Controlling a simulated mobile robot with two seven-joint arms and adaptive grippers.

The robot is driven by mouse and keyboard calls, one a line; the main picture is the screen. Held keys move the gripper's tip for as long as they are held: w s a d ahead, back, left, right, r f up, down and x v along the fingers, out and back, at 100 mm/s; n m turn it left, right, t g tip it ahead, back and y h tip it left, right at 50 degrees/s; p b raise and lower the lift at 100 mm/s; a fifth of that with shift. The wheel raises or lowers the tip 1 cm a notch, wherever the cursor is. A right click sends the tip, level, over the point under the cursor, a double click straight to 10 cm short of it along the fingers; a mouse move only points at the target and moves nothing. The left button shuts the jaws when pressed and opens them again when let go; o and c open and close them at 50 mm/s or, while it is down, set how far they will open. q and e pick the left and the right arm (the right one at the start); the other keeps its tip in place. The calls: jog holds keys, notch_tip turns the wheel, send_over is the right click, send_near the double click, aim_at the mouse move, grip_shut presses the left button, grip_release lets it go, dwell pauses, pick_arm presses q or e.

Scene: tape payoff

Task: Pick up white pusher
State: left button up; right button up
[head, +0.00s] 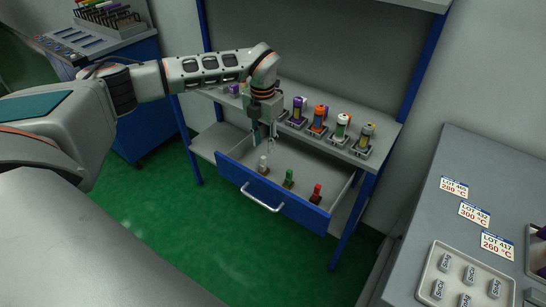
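The white pusher (263,165) stands upright in the open blue drawer (301,208), at the left of a short row. A green pusher (289,178) and a red pusher (315,194) stand to its right. My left gripper (263,147) points down just above the white pusher. Its fingers are apart and nothing shows between them. It looks clear of the pusher, though the exact gap is hard to judge. My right gripper is not in view.
A shelf above the drawer holds several colored spools on stands, including an orange one (318,119), close to my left gripper. A grey counter at right carries lot labels and a tray (428,283) of small grey pieces. A blue cabinet (135,118) stands at left.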

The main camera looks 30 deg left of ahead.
aim_at(263, 157)
pick_arm(q)
notch_tip(263, 157, down, 2)
jog(key=shift+s+f, duration=0.15)
jog(key=shift+f, duration=0.3)
jog(key=f, duration=0.3)
jog(key=f+b, duration=0.1)
jog(key=shift+s+a+f, duration=0.1)
jog(key=shift+s+f, duration=0.1)
jog(key=shift+s, duration=0.05)
jog(key=shift+f, duration=0.2)
jog(key=shift+r, duration=0.1)
grip_shut()
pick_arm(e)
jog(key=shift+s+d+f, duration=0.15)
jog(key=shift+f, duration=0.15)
